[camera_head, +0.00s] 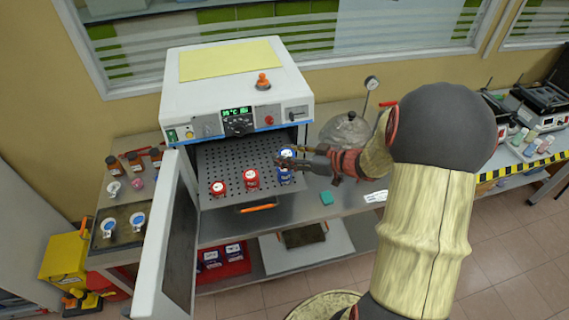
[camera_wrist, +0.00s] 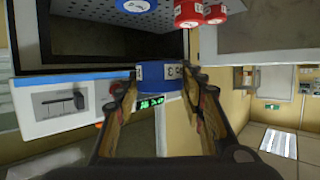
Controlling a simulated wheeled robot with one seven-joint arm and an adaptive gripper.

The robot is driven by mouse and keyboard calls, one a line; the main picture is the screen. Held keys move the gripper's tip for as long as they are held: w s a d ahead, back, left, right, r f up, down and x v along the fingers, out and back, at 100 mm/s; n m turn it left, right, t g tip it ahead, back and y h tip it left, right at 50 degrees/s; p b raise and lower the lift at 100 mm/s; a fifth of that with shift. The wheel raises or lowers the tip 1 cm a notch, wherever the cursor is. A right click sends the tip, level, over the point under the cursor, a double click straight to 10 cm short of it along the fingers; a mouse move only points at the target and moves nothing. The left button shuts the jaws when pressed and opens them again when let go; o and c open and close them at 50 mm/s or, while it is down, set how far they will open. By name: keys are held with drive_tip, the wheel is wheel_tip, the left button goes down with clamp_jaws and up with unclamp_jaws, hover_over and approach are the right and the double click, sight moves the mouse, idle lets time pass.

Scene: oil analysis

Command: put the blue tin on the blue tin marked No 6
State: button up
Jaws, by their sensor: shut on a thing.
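My gripper (camera_head: 283,158) is shut on a blue tin (camera_wrist: 163,80) with a white label, which sits between its fingertips in the wrist view. In the head view the fingers partly hide this tin. Another blue tin (camera_head: 286,179) stands on the perforated tray just below my gripper. It also shows at the top edge of the wrist view (camera_wrist: 136,5), apart from the held tin. I cannot read its number. Two red tins stand to its left, one in the middle (camera_head: 251,178) and one at the far left (camera_head: 218,188).
The perforated tray (camera_head: 228,158) is in the white oven (camera_head: 235,90), whose door (camera_head: 178,240) stands open at left. A glass vessel (camera_head: 345,130) and a teal block (camera_head: 326,198) are on the bench to the right. Brown bottles (camera_head: 134,161) stand at far left.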

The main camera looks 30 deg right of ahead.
drive_tip(key=w+f, duration=0.1)
drive_tip(key=f, duration=0.1)
drive_tip(key=w+d+f, duration=0.1)
drive_tip(key=w, duration=0.1)
drive_tip(key=shift+f, duration=0.35)
drive_tip(key=shift+w+f+b, duration=0.2)
drive_tip(key=shift+f+b, duration=0.2)
drive_tip(key=shift+f, duration=1.35)
drive_tip(key=o, duration=1.2)
drive_tip(key=shift+f, duration=0.15)
